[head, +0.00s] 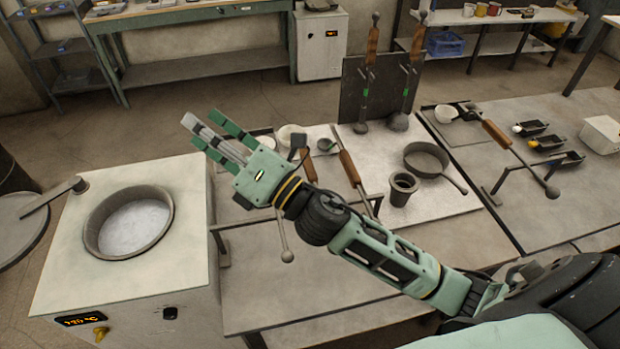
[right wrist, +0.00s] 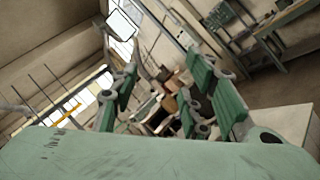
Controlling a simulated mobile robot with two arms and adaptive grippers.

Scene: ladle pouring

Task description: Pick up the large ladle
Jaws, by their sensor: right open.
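My right gripper (head: 212,129) is open and empty, raised above the bench to the right of the furnace, its fingers pointing up and left. Its fingers also show in the right wrist view (right wrist: 165,105). Two ladles with wooden handles, a left one (head: 372,45) and a right one (head: 413,45), stand upright against a dark panel; the right one's bowl looks larger. A ladle with a wooden handle (head: 349,168) lies on the bench, partly hidden by my arm. Another wooden-handled ladle (head: 497,134) rests on the right bench. Which is the large one is unclear. My left gripper is not in view.
A furnace (head: 75,230) with a round opening stands at the left. A dark pan (head: 426,160) and a dark cup-shaped crucible (head: 402,189) sit on the pale board. Small moulds (head: 545,142) lie on the right bench. The bench front is mostly clear.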

